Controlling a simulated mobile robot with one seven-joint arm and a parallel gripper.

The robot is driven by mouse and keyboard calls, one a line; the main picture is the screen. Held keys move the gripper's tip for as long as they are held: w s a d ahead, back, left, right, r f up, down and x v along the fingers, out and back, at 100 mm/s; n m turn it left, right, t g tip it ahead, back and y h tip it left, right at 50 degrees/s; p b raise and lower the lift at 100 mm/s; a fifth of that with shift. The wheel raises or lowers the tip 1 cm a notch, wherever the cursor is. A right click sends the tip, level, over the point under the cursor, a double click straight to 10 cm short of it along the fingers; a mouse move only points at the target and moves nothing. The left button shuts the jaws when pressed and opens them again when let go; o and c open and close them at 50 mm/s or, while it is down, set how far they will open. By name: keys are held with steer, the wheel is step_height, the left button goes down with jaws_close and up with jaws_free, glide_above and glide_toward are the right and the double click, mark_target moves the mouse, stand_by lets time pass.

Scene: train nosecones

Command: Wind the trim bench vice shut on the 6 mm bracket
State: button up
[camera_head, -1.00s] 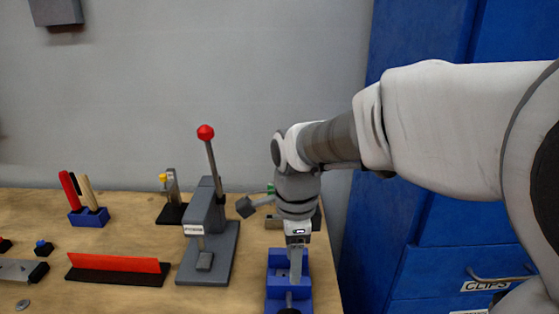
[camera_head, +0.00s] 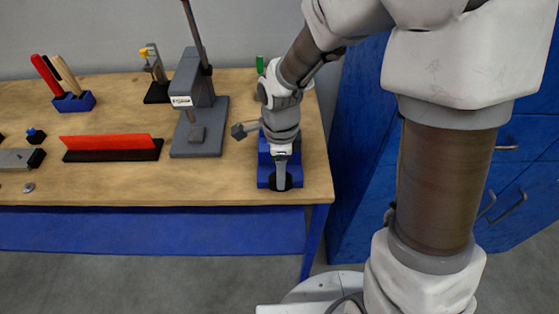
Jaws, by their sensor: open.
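The blue bench vice (camera_head: 264,172) stands at the front right corner of the wooden bench. Its dark round screw end (camera_head: 289,182) shows at the front. My gripper (camera_head: 281,184) points down over the front of the vice, at the screw end, and hides most of the vice. The fingers are seen edge-on as one grey strip; the jaws are open. I cannot tell whether a finger touches the screw end or handle. The vice jaws and any bracket between them are hidden behind my gripper and wrist.
A grey arbor press (camera_head: 190,90) stands left of the vice. Further left are a red bar on a black base (camera_head: 112,148) and a blue tool holder (camera_head: 74,102). The bench top (camera_head: 225,185) is clear at the front. Blue cabinets (camera_head: 365,150) stand to the right.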

steer(key=shift+f, duration=1.25)
jaws_close()
